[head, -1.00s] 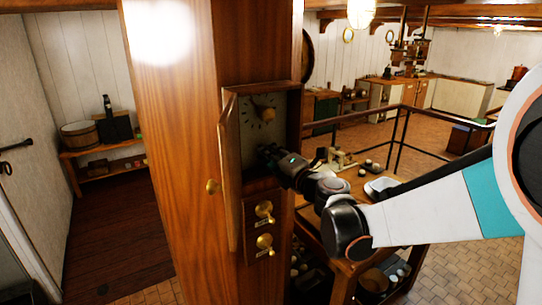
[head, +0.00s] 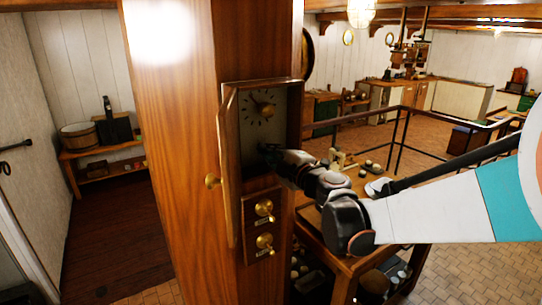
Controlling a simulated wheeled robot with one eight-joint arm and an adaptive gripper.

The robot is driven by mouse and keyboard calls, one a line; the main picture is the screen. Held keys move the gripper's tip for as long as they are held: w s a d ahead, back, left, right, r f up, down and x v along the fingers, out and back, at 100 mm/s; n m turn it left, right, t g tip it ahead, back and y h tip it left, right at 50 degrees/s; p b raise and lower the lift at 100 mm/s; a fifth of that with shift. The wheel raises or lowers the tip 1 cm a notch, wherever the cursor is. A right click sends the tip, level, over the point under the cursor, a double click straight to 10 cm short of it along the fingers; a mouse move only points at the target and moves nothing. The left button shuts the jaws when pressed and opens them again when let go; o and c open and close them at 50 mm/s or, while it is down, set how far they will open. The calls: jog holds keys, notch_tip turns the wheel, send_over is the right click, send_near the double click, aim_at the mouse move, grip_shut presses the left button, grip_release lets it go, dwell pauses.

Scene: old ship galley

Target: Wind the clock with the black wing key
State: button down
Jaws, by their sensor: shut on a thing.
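My gripper (head: 266,149) reaches into the case from the right, at the lower part of the clock face below the brass centre. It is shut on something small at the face. The black wing key cannot be made out; the dark fingers and shadow hide that spot.
Two brass knobs (head: 264,208) with labels sit on a panel below the clock. A wooden table (head: 312,216) with small items stands right of the pillar, under my arm. A dark railing (head: 400,140) runs behind it. Open floor lies at left.

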jog(key=m+b, duration=0.1)
jog(key=m, duration=0.2)
jog(key=shift+f, duration=0.1)
jog(key=m, duration=0.4)
jog(key=shift+b, duration=0.3)
jog(key=m, duration=0.3)
jog(key=shift+m+b, duration=0.3)
jog(key=shift+b, duration=0.1)
jog(key=m, duration=0.4)
jog(key=shift+b, duration=0.3)
jog(key=m, duration=0.3)
jog(key=shift+b, duration=0.3)
jog(key=m, duration=0.4)
jog(key=m+b, duration=0.1)
jog(key=m, duration=0.2)
jog(key=shift+m, duration=0.3)
jog(key=m, duration=0.4)
jog(key=c, duration=1.7)
grip_release()
